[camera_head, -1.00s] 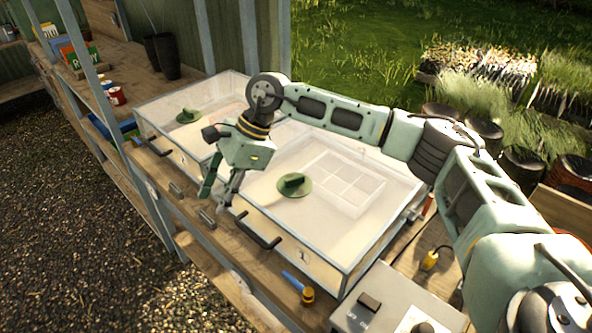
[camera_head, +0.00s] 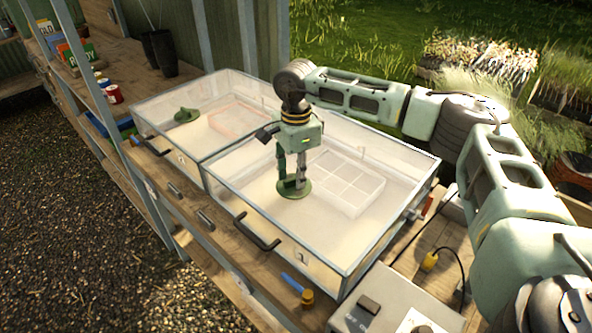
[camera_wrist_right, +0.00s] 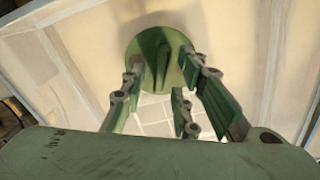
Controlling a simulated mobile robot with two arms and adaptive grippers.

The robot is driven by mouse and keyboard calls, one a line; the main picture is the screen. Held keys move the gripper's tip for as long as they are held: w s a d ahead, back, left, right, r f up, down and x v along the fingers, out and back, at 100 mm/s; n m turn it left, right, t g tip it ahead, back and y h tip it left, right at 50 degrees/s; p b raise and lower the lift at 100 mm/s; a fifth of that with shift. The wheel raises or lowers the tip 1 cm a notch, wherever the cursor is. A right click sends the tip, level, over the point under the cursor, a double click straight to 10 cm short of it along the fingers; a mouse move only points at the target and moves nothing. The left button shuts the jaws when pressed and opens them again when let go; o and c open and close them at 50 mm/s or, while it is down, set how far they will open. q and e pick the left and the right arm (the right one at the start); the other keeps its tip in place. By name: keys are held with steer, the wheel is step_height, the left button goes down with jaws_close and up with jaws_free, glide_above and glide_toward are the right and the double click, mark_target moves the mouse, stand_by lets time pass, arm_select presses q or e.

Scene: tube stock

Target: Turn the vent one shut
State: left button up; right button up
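The vent is a green round disc with a raised grip bar, on the clear lid of the nearer propagator box marked 1. In the head view its disc (camera_head: 302,193) shows partly behind my right gripper (camera_head: 293,181). In the right wrist view the vent (camera_wrist_right: 160,58) is at the top middle, its bar pointing roughly up and down the picture. My right gripper (camera_wrist_right: 164,72) is open, with its fingers pointing at the vent and spread to either side of the bar. I cannot tell whether they touch it. My left gripper is not in view.
A second clear-lidded box (camera_head: 165,105) with its own green vent (camera_head: 187,115) stands to the left. A grey control box (camera_head: 365,305) and a blue-handled tool (camera_head: 294,283) lie at the near right. Black handles (camera_head: 257,232) stick out in front of the boxes.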

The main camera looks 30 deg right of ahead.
steer(key=shift+f, duration=0.1)
jaws_close()
stand_by(0.3)
steer(key=m+b, duration=0.1)
steer(key=m, duration=0.2)
steer(key=m+b, duration=0.1)
steer(key=m, duration=0.2)
steer(key=shift+s+a+m+b, duration=0.1)
steer(key=shift+s+m+b, duration=0.05)
steer(key=shift+m+b, duration=0.15)
steer(key=m, duration=0.3)
steer(key=shift+b, duration=0.4)
steer(key=shift+a+m+b, duration=0.1)
steer(key=shift+m+b, duration=0.2)
steer(key=shift+m, duration=1.6)
